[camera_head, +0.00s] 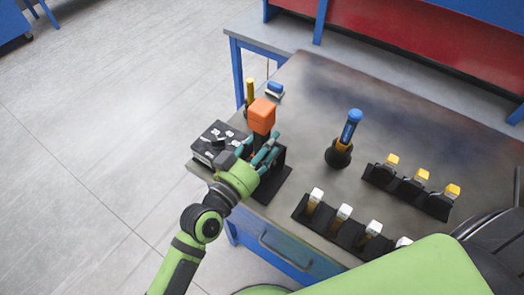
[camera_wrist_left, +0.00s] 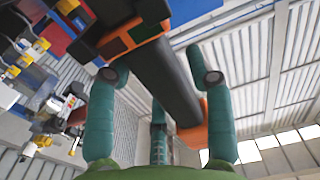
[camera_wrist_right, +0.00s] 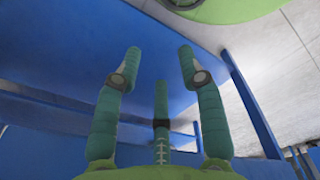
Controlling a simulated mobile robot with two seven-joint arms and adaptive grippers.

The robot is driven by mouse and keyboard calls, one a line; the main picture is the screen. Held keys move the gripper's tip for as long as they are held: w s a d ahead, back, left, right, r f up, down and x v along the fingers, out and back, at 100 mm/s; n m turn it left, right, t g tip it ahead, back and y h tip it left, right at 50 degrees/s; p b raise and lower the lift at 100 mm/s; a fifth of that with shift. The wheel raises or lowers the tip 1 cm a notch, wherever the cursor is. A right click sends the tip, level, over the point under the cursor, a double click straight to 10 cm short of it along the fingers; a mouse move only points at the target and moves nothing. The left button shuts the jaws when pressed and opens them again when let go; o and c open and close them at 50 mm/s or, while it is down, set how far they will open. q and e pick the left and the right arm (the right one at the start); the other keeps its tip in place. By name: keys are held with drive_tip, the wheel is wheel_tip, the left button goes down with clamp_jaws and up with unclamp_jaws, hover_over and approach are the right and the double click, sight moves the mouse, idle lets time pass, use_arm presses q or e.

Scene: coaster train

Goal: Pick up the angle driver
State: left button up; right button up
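The tool I take for the angle driver (camera_head: 262,115) has an orange block-shaped top and stands in a black holder (camera_head: 274,184) at the table's left edge. In the left wrist view its black shaft (camera_wrist_left: 165,72) runs diagonally between and beyond the spread fingers, with orange at its ends. My left gripper (camera_head: 266,152) is open right beside the tool, just below the orange top. I cannot tell whether any finger touches it. My right gripper (camera_wrist_right: 160,54) is open and empty, facing a blue surface; it is not visible in the head view.
A blue-handled tool (camera_head: 349,127) stands upright mid-table. Racks with white-topped (camera_head: 343,212) and yellow-topped pieces (camera_head: 420,177) are at the right. The back middle of the table (camera_head: 320,85) is clear.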

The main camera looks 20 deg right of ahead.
use_arm(q)
clamp_jaws()
drive_tip(key=shift+r, duration=0.3)
drive_tip(key=shift+w, duration=0.1)
use_arm(e)
drive_tip(key=shift+a, duration=0.2)
drive_tip(key=shift+a, duration=0.1)
